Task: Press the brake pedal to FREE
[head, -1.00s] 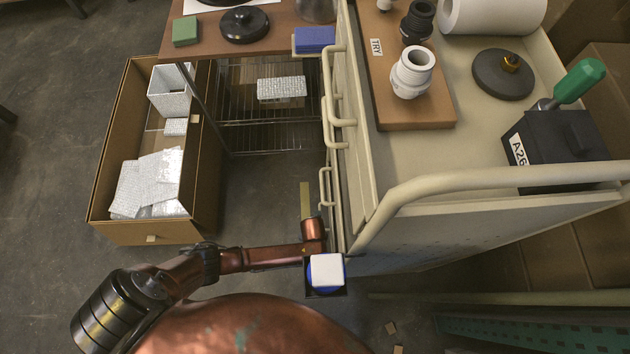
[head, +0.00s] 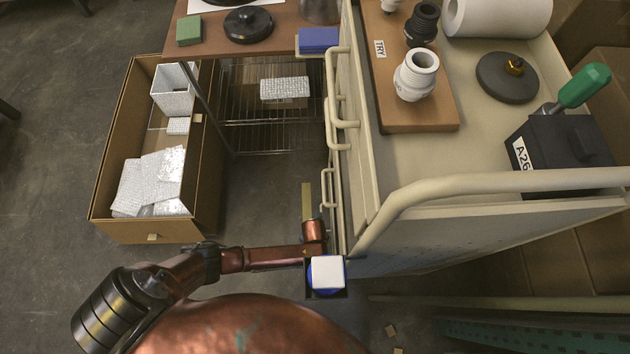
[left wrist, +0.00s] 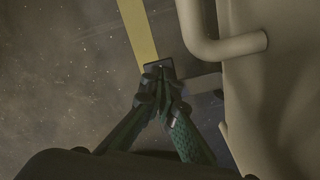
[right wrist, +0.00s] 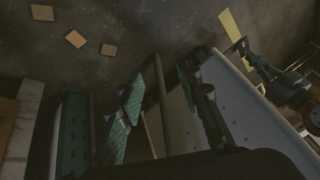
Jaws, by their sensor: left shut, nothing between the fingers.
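My left gripper (left wrist: 163,82) is shut and empty, pointing down beside the cart. Its fingertips meet or overlap a small dark plate (left wrist: 160,66), which looks like the brake pedal. A grey bar (left wrist: 205,83) runs from near the plate toward the cart; I cannot tell whether the fingertips touch the plate or hover over it. No FREE marking is readable. In the head view my left wrist hides the gripper and the pedal. My right gripper (right wrist: 165,95) is open and empty, its fingers wide apart in the right wrist view.
The beige cart (head: 500,195) with handles (head: 340,120) stands close to the right of my left arm. A yellow strip (head: 307,200) lies on the floor there. A cardboard box (head: 150,232) stands at left. Small tan pieces (right wrist: 75,39) lie on the floor.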

